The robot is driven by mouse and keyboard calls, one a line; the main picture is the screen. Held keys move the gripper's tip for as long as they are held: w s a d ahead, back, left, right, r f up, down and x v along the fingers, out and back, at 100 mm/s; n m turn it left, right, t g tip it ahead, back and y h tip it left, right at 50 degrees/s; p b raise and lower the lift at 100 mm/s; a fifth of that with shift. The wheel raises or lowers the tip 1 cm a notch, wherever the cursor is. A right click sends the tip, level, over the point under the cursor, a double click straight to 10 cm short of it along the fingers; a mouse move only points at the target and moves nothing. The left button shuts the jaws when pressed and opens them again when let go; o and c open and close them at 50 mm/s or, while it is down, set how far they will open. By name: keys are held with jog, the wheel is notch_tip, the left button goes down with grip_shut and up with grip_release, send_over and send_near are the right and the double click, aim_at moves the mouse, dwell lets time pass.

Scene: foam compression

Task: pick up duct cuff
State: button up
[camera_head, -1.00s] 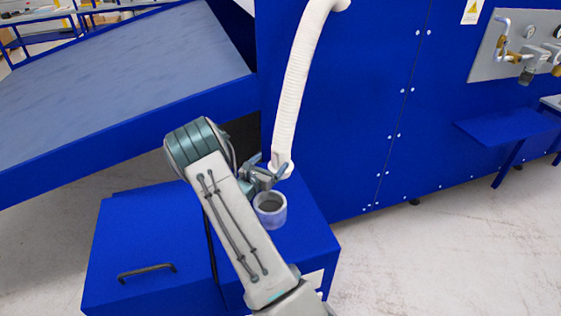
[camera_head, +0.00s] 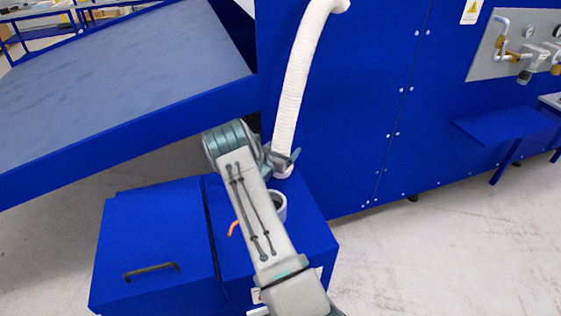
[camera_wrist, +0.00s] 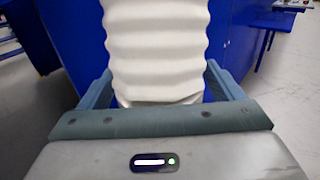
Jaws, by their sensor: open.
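The white corrugated duct (camera_head: 294,95) hangs down the blue machine front. Its lower end, a plain pale cuff (camera_head: 283,172), hangs over the blue box, beside my gripper (camera_head: 284,160). In the wrist view the corrugated duct (camera_wrist: 157,45) fills the space between my open fingers (camera_wrist: 157,88), with the smooth cuff (camera_wrist: 158,101) low between them. I cannot tell whether the fingers touch it. A pale, open ring (camera_head: 281,207) stands on the box below, partly hidden by my arm.
The blue box (camera_head: 155,230) has a lid with a black handle (camera_head: 151,271). A small orange item (camera_head: 233,228) lies on it beside my arm. A sloping grey-topped table (camera_head: 120,80) is at left, and a blue shelf (camera_head: 505,124) at right. The floor (camera_head: 440,240) at right is clear.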

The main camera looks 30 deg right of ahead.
jog(key=c, duration=1.2)
jog(key=shift+r, duration=0.1)
